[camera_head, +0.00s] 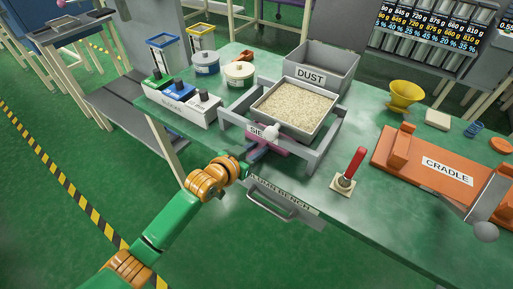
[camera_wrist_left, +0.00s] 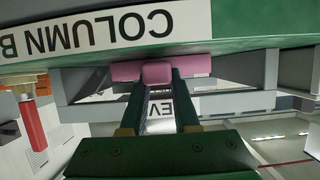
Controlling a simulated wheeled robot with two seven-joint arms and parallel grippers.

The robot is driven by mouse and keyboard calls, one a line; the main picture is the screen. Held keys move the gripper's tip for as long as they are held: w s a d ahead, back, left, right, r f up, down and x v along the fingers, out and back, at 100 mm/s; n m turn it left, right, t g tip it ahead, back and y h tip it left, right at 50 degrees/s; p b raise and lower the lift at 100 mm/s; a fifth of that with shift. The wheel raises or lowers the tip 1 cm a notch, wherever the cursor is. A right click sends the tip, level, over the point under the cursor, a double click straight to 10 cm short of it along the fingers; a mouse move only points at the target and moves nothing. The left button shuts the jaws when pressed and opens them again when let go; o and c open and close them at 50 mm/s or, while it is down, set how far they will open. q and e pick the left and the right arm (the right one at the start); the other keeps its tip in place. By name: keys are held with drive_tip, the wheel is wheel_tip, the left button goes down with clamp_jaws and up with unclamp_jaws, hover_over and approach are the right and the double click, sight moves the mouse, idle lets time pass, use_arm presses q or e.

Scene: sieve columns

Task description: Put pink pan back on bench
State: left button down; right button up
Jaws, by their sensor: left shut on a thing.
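The pink pan (camera_head: 272,148) shows as a pink-purple strip at the front of the grey sieve stand (camera_head: 312,160), low under the tray of pale grains (camera_head: 295,106). The stand and tray hide most of it. My left gripper (camera_head: 257,154) reaches in from the front bench edge and is shut on the pan's front. In the left wrist view the pink pan (camera_wrist_left: 192,66) is a wide bar with a small block between my fingertips (camera_wrist_left: 158,82). The green bench (camera_head: 345,215) is under the stand. My right gripper is not in view.
A grey DUST bin (camera_head: 320,68) stands behind the stand, and a white box with coloured blocks (camera_head: 178,107) to its left. A red-handled tool (camera_head: 349,170) and an orange CRADLE (camera_head: 436,165) are to the right.

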use_arm(q)
drive_tip(key=shift+f, duration=0.15)
drive_tip(key=c, duration=0.6)
unclamp_jaws()
drive_tip(key=p+v, duration=0.1)
drive_tip(key=v, duration=0.6)
drive_tip(key=s+a+f+n+g+y, duration=0.2)
drive_tip(key=s+a+f+g, duration=0.15)
drive_tip(key=s, duration=0.45)
drive_tip(key=s+a+f+n+g+y, duration=0.1)
drive_tip(key=s+a+f+g+y, duration=0.2)
drive_tip(key=s, duration=0.4)
drive_tip(key=s+a+f+n+g+y, duration=0.2)
drive_tip(key=s+a+f, duration=0.3)
drive_tip(key=s, duration=0.3)
wheel_tip(320, 180, down, 15)
drive_tip(key=s+p, duration=0.3)
drive_tip(key=shift+m+g, duration=0.4)
drive_tip(key=shift+g, duration=0.55)
drive_tip(key=s+f, duration=0.2)
drive_tip(key=s, duration=0.1)
drive_tip(key=s+a+f, duration=0.1)
drive_tip(key=s+f, duration=0.2)
drive_tip(key=s, duration=0.1)
drive_tip(key=s+a+f+p, duration=0.1)
drive_tip(key=s+f, duration=0.1)
drive_tip(key=s, duration=0.2)
drive_tip(key=shift+s+a+f, duration=0.15)
drive_tip(key=shift+a+f, duration=0.05)
drive_tip(key=shift+f, duration=0.1)
